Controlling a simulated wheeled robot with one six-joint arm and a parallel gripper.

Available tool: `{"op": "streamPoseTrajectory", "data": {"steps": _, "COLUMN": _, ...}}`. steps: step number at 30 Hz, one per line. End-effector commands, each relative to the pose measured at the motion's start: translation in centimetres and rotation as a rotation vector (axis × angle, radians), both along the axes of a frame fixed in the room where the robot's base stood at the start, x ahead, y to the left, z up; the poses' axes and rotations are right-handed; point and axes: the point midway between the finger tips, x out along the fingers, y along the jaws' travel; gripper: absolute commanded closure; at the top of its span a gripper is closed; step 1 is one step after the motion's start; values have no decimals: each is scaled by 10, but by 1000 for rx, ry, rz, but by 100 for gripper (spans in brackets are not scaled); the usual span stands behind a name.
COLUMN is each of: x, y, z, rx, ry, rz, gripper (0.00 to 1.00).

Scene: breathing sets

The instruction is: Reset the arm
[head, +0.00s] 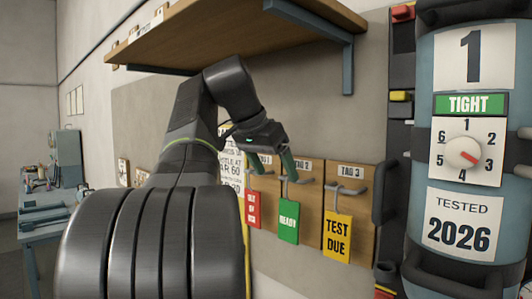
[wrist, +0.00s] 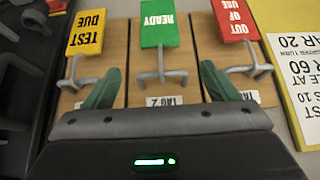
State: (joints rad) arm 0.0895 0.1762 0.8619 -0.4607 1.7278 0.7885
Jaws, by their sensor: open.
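My gripper (wrist: 160,95) is open, its two green fingers apart, in front of the tag board (head: 311,216). In the wrist view nothing is between the fingers, and the middle hook (wrist: 160,76) shows beyond them. In the head view my gripper (head: 268,162) is below the shelf, and my arm hides part of the board. The green READY tag (head: 288,222) hangs on the middle hook. The red OUT OF USE tag (head: 253,209) hangs to its left and the yellow TEST DUE tag (head: 337,236) to its right.
A wooden shelf (head: 235,28) with a blue-grey bracket (head: 347,65) juts out above my arm. A blue cylinder set (head: 470,215) with a dial and a 2026 label stands at the right. A workbench (head: 45,215) is at the far left.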

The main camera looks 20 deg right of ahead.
Motion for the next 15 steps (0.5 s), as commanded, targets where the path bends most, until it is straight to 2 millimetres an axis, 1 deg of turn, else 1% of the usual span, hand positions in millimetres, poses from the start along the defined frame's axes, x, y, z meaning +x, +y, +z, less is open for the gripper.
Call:
{"op": "streamPoseTrajectory", "data": {"steps": 1, "x": -2, "y": 5, "z": 10, "rx": -1, "ry": -2, "rz": 3, "gripper": 19}}
{"op": "streamPoseTrajectory", "data": {"steps": 6, "x": -9, "y": 17, "z": 30, "rx": 0, "ry": 0, "rz": 2, "gripper": 19}}
{"op": "streamPoseTrajectory", "data": {"steps": 10, "x": -12, "y": 21, "z": 37, "rx": 1, "ry": 1, "rz": 1, "gripper": 19}}
{"op": "streamPoseTrajectory", "data": {"steps": 15, "x": -12, "y": 21, "z": 38, "rx": 0, "ry": 2, "rz": 0, "gripper": 19}}
